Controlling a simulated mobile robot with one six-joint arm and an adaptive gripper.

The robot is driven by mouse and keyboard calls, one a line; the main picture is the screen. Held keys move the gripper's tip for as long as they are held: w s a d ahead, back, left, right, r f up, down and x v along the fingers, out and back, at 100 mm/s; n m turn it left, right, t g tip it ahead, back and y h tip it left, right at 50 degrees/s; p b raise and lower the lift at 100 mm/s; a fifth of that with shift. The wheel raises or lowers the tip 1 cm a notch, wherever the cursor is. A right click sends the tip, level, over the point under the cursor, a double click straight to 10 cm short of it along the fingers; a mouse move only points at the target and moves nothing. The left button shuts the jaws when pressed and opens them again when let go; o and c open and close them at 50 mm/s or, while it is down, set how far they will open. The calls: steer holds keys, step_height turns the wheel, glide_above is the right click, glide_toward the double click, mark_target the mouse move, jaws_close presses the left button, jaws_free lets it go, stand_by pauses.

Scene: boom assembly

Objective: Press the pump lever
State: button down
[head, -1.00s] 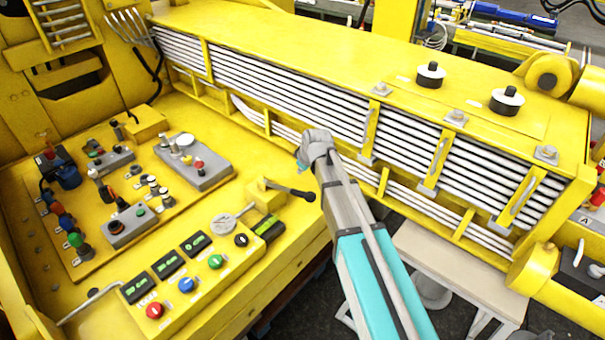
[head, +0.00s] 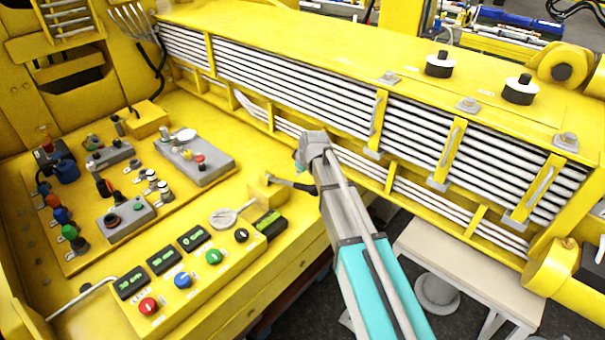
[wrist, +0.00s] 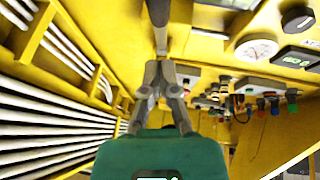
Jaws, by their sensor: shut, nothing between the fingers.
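The pump lever (head: 292,183) is a dark handle on a small yellow block, at the right end of the yellow control panel. It points right, and its tip is at the edge of my arm in the head view. In the wrist view the lever (wrist: 158,12) is a dark bar at top centre, running down towards the fingertips. My gripper (wrist: 161,68) is shut and empty, its fingers close together in line with the lever. In the head view my gripper (head: 302,158) appears just above the lever's tip. I cannot tell whether they touch.
A panel with several displays and coloured buttons (head: 183,280) lies left of the lever. A round gauge (head: 223,217) sits close beside it. A yellow boom with white pipes (head: 290,85) runs behind my arm. A pale bench (head: 470,270) stands at lower right.

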mark_target(301, 185)
steer(key=shift+w+d+f+b, duration=0.1)
steer(key=shift+d+f+b, duration=0.1)
steer(key=shift+f+b, duration=0.5)
steer(key=shift+s+d+f+b, duration=0.1)
steer(key=shift+d+f+b, duration=0.1)
steer(key=shift+f+b, duration=0.55)
steer(key=shift+w+d+f+b, duration=0.1)
steer(key=shift+d+f+b, duration=0.1)
steer(key=shift+f+b, duration=0.5)
steer(key=shift+f, duration=0.15)
steer(key=shift+f, duration=0.1)
